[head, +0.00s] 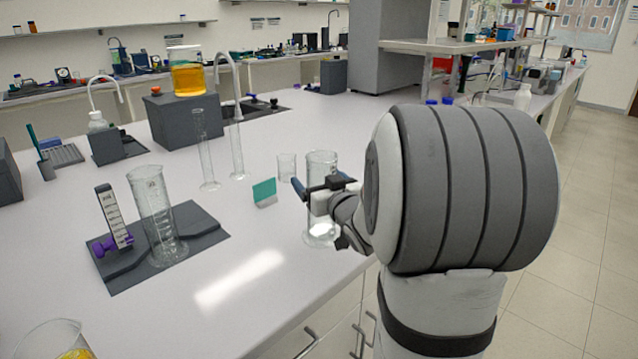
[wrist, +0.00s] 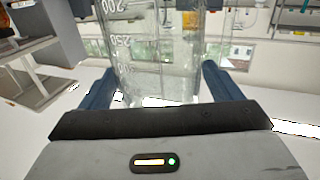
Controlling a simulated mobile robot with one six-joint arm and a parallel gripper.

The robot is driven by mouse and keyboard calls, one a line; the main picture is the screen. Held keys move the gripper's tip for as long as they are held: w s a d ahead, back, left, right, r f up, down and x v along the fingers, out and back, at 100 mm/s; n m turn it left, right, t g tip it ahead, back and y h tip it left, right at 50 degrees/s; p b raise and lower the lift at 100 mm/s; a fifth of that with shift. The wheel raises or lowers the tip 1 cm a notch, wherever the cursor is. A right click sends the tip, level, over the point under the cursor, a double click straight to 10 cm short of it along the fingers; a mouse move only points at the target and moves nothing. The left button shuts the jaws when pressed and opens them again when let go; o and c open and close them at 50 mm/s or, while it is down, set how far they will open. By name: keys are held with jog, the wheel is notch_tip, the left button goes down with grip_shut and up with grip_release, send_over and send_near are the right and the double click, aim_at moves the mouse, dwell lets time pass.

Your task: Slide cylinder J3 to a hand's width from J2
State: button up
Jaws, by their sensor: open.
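A clear graduated cylinder (head: 320,228) stands upright near the bench's right edge. My gripper (head: 320,185) is open around it, a blue finger on each side. In the wrist view, the cylinder (wrist: 150,62) shows its 200 and 250 marks between the fingers of my gripper (wrist: 155,82); I cannot tell whether they touch it. Another large graduated cylinder (head: 157,215) stands on a dark grey mat (head: 205,228) at left. A slim graduated cylinder (head: 205,150) stands farther back. I can read no J2 or J3 label, so I cannot tell which is which.
A small clear beaker (head: 287,167) and a teal-and-white card (head: 264,193) stand just left of the gripper. A scale stand (head: 114,218) with purple knobs is on the mat. A beaker of yellow liquid (head: 55,343) is front left. Bench between mat and gripper is clear.

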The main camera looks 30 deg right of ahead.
jog(key=c, duration=1.3)
jog(key=shift+w+a+b, duration=0.3)
jog(key=shift+a+b, duration=0.25)
jog(key=shift+a, duration=0.4)
jog(key=shift+w+a+b, duration=0.3)
jog(key=shift+a+b, duration=0.3)
jog(key=shift+a, duration=0.4)
jog(key=shift+w+a+b, duration=0.3)
jog(key=shift+a+b, duration=0.25)
jog(key=shift+a, duration=0.5)
jog(key=shift+w+a+b, duration=0.3)
jog(key=shift+a+b, duration=0.45)
jog(key=shift+a, duration=0.15)
jog(key=shift+w+a+b, duration=0.35)
jog(key=shift+a+b, duration=0.35)
jog(key=shift+a, duration=0.25)
jog(key=shift+w+a+b, duration=0.3)
jog(key=shift+a+b, duration=0.45)
jog(key=shift+a, duration=0.15)
jog(key=shift+w+a+b, duration=0.3)
jog(key=shift+a+b, duration=0.25)
jog(key=shift+a, duration=0.4)
jog(key=shift+w+a+b, duration=0.35)
jog(key=shift+a+b, duration=0.25)
jog(key=shift+a, duration=0.35)
jog(key=shift+w+a+b, duration=0.3)
jog(key=shift+a+b, duration=0.25)
jog(key=shift+a, duration=0.4)
